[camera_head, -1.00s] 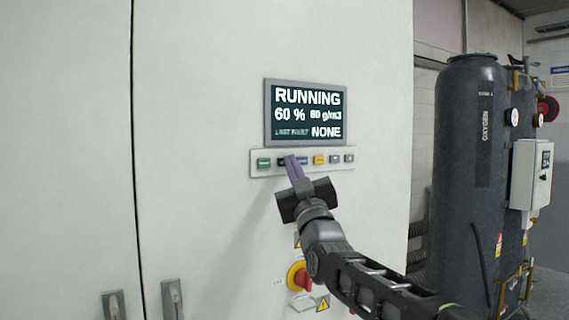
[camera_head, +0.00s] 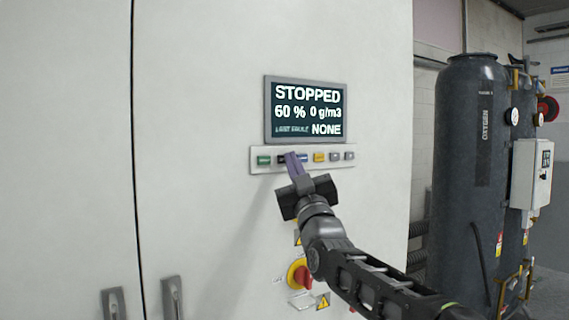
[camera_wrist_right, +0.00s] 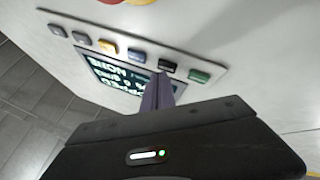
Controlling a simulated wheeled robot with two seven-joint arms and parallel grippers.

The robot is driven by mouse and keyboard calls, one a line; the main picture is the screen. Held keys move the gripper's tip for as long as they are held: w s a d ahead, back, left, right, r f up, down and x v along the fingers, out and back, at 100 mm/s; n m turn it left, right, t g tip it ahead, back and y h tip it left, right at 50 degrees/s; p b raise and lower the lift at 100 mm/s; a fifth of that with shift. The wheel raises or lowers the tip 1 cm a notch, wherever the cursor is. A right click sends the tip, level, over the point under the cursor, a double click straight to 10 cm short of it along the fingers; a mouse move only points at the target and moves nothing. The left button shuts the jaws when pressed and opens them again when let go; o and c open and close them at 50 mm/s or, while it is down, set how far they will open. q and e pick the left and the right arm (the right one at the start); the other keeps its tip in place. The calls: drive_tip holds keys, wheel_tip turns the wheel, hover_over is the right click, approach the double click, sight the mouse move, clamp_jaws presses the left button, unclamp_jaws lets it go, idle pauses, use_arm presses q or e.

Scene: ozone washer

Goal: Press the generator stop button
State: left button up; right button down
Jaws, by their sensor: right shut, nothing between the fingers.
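The control panel's display (camera_head: 306,110) reads STOPPED, 60 %, 0 g/m3, NONE. Below it a button strip (camera_head: 257,171) carries a green button (camera_head: 264,160), a black button (camera_head: 282,160), a blue one, a yellow one and two grey ones. Button labels are too small to read. My right gripper (camera_head: 291,158) is shut and empty, its purple fingertips at the strip by the black and blue buttons. In the right wrist view the fingers (camera_wrist_right: 158,88) point at the black button (camera_wrist_right: 167,66). Whether they touch it I cannot tell. My left gripper is out of view.
A red and yellow rotary switch (camera_head: 301,276) sits lower on the white cabinet (camera_head: 205,90), behind my right arm. Door handles (camera_head: 172,297) are at the lower left. A dark oxygen tank (camera_head: 462,170) stands at the right. The cabinet face left of the strip is clear.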

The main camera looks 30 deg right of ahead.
drive_tip(key=shift+s, duration=0.4)
drive_tip(key=shift+s+b, duration=0.1)
drive_tip(key=shift+b, duration=0.25)
drive_tip(key=shift+s+a+b, duration=0.1)
drive_tip(key=shift+s+b, duration=1.65)
drive_tip(key=shift+s, duration=0.65)
